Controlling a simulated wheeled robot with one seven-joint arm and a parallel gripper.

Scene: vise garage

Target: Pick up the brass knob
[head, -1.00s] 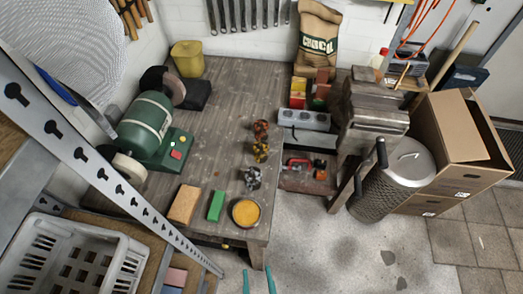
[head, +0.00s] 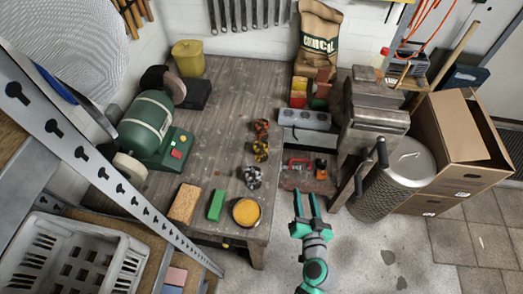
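Three small knobs stand in a row near the right edge of the wooden workbench (head: 225,110). The middle one is golden yellow and looks like the brass knob (head: 260,151). Behind it is a browner, copper-coloured knob (head: 262,129). In front of it is a silvery knob (head: 252,177). My gripper (head: 307,196) is in the head view, to the right of and nearer than the knobs, past the bench's right edge. Its two green fingers are apart with nothing between them, and it touches none of the knobs.
A tin of yellow stuff (head: 246,212), a green block (head: 216,206) and a tan brick (head: 185,203) lie along the bench's front. A green grinder (head: 146,124) stands left. A grey metal block (head: 305,118) and a vise-like block (head: 375,115) are at right. The bench's middle is clear.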

